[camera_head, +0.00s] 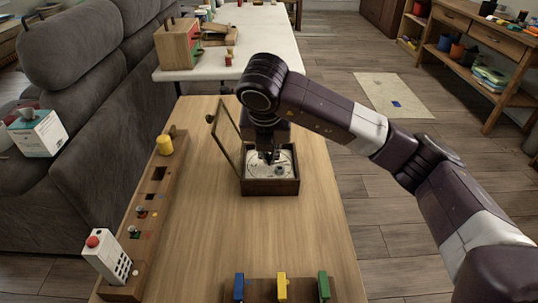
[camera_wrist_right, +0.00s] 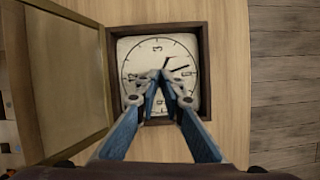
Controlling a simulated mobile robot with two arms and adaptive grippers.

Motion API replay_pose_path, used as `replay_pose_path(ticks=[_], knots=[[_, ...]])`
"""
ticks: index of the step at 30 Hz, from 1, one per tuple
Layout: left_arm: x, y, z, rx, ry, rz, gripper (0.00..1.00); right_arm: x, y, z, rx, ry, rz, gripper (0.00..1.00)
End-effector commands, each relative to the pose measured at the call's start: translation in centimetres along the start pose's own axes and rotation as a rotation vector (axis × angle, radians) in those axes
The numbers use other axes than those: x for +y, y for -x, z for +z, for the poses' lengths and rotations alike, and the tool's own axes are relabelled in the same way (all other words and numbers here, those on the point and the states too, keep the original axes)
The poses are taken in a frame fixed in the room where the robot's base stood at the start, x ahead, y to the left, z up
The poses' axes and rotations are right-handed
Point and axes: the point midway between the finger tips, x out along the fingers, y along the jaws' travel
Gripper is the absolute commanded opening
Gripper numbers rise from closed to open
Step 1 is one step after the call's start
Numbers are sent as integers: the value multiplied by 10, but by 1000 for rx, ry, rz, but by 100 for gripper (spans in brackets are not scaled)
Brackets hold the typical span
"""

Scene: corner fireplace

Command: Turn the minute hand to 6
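A clock with a white face (camera_head: 284,160) lies face up in a dark wooden box (camera_head: 271,187) on the wooden table. Its framed glass door (camera_head: 224,130) stands open to the left. In the right wrist view the clock face (camera_wrist_right: 135,55) shows a 3 at the top, and two short black parts of the hands (camera_wrist_right: 180,67) show just beyond my fingertips. My right gripper (camera_wrist_right: 163,74) is over the middle of the face, its fingertips together with nothing clearly between them. Its fingers hide the lower middle of the face. My left gripper is out of view.
Blue, yellow and green pieces (camera_head: 281,287) stand at the front edge. The table is bare between them and the clock.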

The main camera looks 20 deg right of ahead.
Motion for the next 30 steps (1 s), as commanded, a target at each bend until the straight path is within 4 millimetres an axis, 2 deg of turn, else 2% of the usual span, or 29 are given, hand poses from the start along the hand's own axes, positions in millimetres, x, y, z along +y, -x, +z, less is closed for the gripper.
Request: replay_pose_path(ticks=[1,4,16,30], knots=[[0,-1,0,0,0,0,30,-2,-4,-3,9,3,-8,19],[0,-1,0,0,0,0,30,-2,-4,-3,8,2,-7,29],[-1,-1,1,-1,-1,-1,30,0,4,-1,2,2,0,29],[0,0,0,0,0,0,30,0,85,1,-2,1,-2,29]])
